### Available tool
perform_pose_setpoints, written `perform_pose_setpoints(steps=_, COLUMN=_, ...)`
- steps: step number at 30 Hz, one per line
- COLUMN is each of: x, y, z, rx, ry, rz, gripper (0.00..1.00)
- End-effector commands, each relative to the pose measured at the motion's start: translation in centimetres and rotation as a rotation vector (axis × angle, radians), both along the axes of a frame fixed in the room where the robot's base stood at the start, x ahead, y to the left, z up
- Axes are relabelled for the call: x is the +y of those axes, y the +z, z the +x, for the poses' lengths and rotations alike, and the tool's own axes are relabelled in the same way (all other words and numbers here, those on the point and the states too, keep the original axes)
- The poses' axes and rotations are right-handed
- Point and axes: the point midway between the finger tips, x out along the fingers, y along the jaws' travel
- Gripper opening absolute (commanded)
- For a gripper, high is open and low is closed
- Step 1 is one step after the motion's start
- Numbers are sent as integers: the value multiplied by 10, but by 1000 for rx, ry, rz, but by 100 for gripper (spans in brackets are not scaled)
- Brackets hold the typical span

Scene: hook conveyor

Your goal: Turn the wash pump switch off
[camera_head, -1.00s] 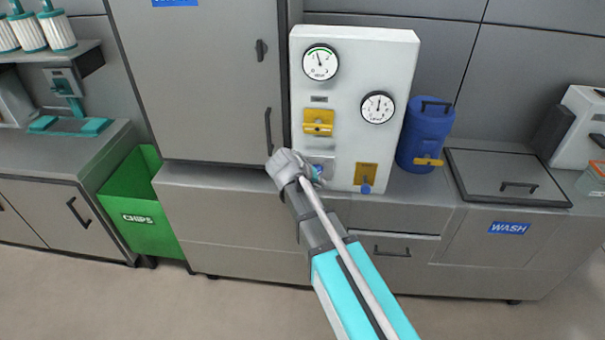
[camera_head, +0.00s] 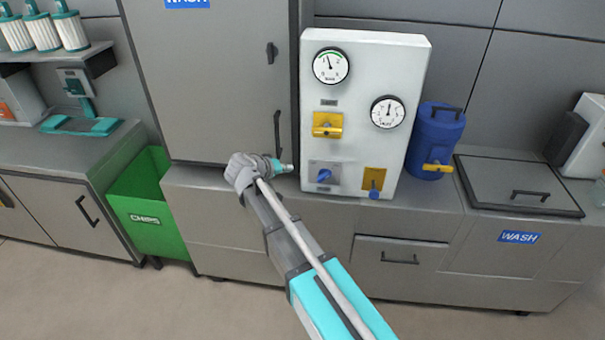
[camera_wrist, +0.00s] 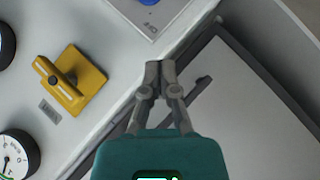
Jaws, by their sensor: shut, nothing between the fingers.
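The white control panel (camera_head: 350,80) stands on the counter. At its lower left is a grey plate with a blue rotary switch (camera_head: 326,175), whose handle lies tilted.
A yellow valve handle (camera_head: 328,125) sits above the switch, and a yellow plate with a blue lever (camera_head: 374,183) to its right. A grey cabinet (camera_head: 215,80) stands left of the panel. A blue drum (camera_head: 435,140) and a wash basin lid (camera_head: 520,180) are on the right.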

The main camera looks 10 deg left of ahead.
Motion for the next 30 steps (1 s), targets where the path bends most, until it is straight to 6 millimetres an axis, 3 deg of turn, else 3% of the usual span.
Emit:
perform_pose_setpoints(steps=8, x=-8, y=-11, z=12, rx=1, ry=0, rz=1, gripper=0)
perform_pose_setpoints(steps=25, x=-51, y=-54, z=69, rx=0, ry=0, rz=0, gripper=0)
perform_pose_setpoints(steps=30, x=-64, y=-66, z=67, rx=1, ry=1, rz=0, gripper=0)
